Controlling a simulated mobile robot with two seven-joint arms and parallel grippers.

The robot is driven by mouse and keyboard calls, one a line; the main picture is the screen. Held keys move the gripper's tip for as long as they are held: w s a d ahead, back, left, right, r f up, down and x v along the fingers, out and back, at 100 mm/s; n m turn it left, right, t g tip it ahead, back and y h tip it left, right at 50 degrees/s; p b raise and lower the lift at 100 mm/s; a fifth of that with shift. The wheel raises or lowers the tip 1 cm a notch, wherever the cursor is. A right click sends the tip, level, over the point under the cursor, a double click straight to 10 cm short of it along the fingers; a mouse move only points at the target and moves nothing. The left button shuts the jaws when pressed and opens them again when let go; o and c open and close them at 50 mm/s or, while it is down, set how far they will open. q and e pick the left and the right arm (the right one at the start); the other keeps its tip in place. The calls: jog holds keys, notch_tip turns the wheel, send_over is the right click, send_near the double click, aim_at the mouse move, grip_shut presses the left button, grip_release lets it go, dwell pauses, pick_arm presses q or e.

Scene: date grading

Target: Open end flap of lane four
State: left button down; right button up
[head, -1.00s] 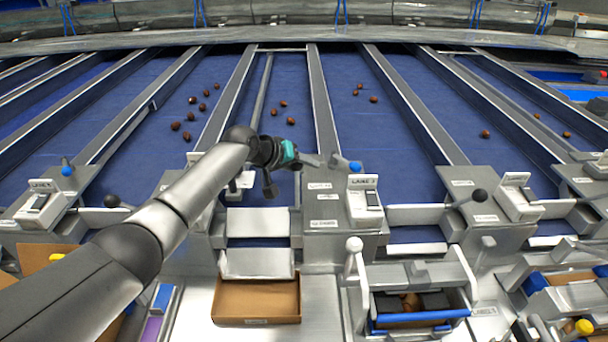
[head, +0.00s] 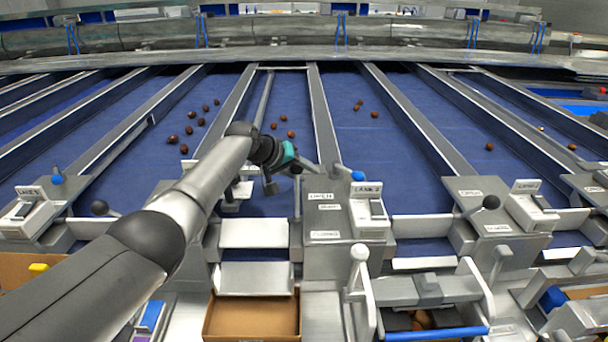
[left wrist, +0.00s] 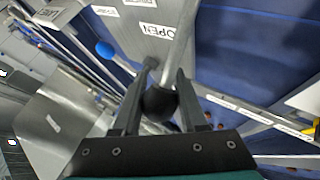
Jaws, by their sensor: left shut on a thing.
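My left gripper (head: 297,166) is at the end of my arm, above the near end of the middle blue lane. In the left wrist view its two fingers (left wrist: 157,98) are shut on a black ball knob (left wrist: 160,104) at the end of a metal lever rod (left wrist: 184,40). The rod runs up past a label reading OPEN (left wrist: 157,30). A grey console (head: 345,225) stands just right of the gripper. A pale metal plate (head: 254,233) lies across the lane's near end. The gripper hides much of the knob in the head view. My right gripper is not in view.
A cardboard box (head: 252,335) sits below a metal chute (head: 256,278). Brown dates (head: 290,134) lie scattered on the belts. A blue ball knob (head: 358,176) stands by the console. Neighbouring lanes have black knobs (head: 490,202).

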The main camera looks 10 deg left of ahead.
pick_arm(q)
jog(key=shift+s+f, duration=0.3)
jog(key=shift+f, duration=0.35)
jog(key=c, duration=0.8)
grip_release()
jog(key=o, duration=0.3)
jog(key=shift+r, duration=0.15)
jog(key=shift+o, duration=0.2)
jog(key=shift+w+r, duration=0.1)
jog(key=shift+r, duration=0.15)
jog(key=shift+p+v, duration=0.4)
jog(key=shift+v, duration=0.4)
jog(key=p+v, duration=0.1)
jog(key=v, duration=1.2)
jog(key=shift+r, duration=0.25)
